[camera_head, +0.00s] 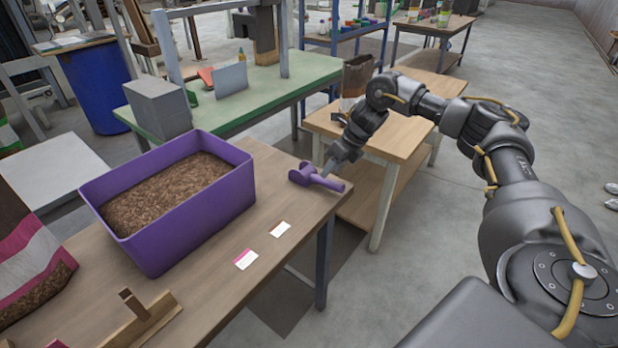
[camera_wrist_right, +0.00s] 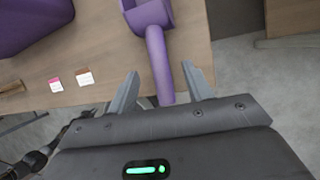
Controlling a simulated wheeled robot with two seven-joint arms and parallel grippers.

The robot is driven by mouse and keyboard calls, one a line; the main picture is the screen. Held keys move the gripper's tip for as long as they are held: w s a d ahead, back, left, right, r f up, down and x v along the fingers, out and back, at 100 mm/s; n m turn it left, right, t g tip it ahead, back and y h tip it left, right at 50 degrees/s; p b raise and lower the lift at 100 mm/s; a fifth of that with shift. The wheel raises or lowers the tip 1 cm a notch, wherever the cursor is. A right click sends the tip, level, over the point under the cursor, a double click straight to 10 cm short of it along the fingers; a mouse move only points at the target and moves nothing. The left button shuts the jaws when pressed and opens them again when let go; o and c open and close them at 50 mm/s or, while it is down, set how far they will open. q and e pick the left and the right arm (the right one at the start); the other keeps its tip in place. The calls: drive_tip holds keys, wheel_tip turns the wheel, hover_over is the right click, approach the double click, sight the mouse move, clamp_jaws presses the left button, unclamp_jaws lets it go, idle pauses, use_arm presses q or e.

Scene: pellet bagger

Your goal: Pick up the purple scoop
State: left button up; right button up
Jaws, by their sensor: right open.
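The purple scoop (camera_head: 316,178) lies on the wooden table near its right corner, right of the purple bin. Its handle points right, toward the table edge. My right gripper (camera_head: 328,168) is at the scoop's handle. In the right wrist view the scoop's handle (camera_wrist_right: 158,62) runs down between the two open fingers of my right gripper (camera_wrist_right: 160,85), apart from both. The scoop's bowl (camera_wrist_right: 148,14) is beyond the fingertips, cut by the top edge. My left gripper is not in view.
A purple bin (camera_head: 190,228) of brown pellets stands on the wooden table (camera_head: 215,292). Two small cards (camera_head: 246,259) lie in front of it. A pellet bag (camera_head: 32,262) and a wooden holder (camera_head: 141,320) are at left. A smaller wooden table (camera_head: 415,128) stands behind my right gripper.

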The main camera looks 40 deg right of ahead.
sight(319, 180)
drive_tip(key=shift+f, duration=0.1)
drive_tip(key=p+x, duration=0.1)
drive_tip(key=x, duration=0.3)
drive_tip(key=shift+w+a+f, duration=0.2)
drive_tip(key=shift+f, duration=0.2)
drive_tip(key=c, duration=1)
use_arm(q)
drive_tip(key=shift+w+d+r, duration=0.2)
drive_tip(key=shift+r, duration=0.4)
use_arm(e)
drive_tip(key=shift+w, duration=0.1)
clamp_jaws()
drive_tip(key=shift+r, duration=0.1)
